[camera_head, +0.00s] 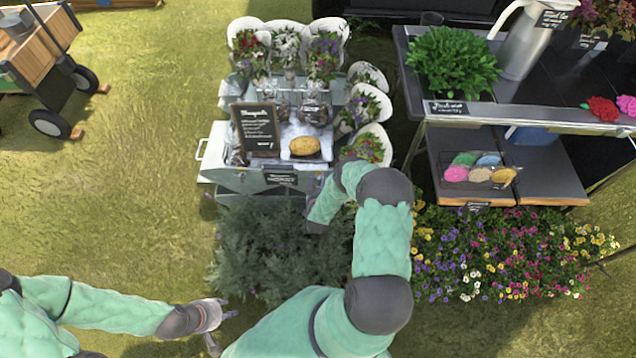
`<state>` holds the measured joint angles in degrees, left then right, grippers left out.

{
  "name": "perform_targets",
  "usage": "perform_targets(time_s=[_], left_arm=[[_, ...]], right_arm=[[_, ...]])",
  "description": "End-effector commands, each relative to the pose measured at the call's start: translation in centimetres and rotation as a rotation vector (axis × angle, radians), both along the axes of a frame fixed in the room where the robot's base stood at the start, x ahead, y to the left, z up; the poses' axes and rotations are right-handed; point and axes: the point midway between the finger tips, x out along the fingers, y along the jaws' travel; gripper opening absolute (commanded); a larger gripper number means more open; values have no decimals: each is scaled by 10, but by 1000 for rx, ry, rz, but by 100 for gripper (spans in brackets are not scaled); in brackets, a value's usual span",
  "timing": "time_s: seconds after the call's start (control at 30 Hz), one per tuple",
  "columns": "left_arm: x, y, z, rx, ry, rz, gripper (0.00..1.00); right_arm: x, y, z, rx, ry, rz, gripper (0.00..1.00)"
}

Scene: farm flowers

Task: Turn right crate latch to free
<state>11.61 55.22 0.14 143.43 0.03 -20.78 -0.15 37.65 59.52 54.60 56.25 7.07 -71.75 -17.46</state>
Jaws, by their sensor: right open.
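The metal crate (232,178) stands in the middle, with a handle on its left side and a small dark label (280,178) on its front. The right latch cannot be made out; my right arm covers the crate's right front corner. My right gripper (316,190) is at that corner, small and mostly hidden by my wrist; it is open, and I cannot tell whether it touches the latch. My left gripper (222,328) is open and empty, low over the grass in front and to the left.
A chalkboard sign (255,129), a yellow loaf-like item (305,146) and wrapped bouquets (288,47) sit on and behind the crate. Grey-green foliage (265,250) fills the space in front. A black display table (480,115) and colourful flowers (500,255) bound the right.

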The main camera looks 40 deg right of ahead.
Motion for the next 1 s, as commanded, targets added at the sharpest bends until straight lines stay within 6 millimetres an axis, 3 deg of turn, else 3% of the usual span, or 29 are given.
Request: perform_targets(time_s=[0.2,0.7,1.0], left_arm=[[0,0,0,0,0,0,40],[0,0,0,0,0,0,40],[0,0,0,0,0,0,40]], right_arm=[[-12,10,5,2,2,0,48],[-73,64,40,0,0,3,48],[-84,73,46,-1,0,1,48]])
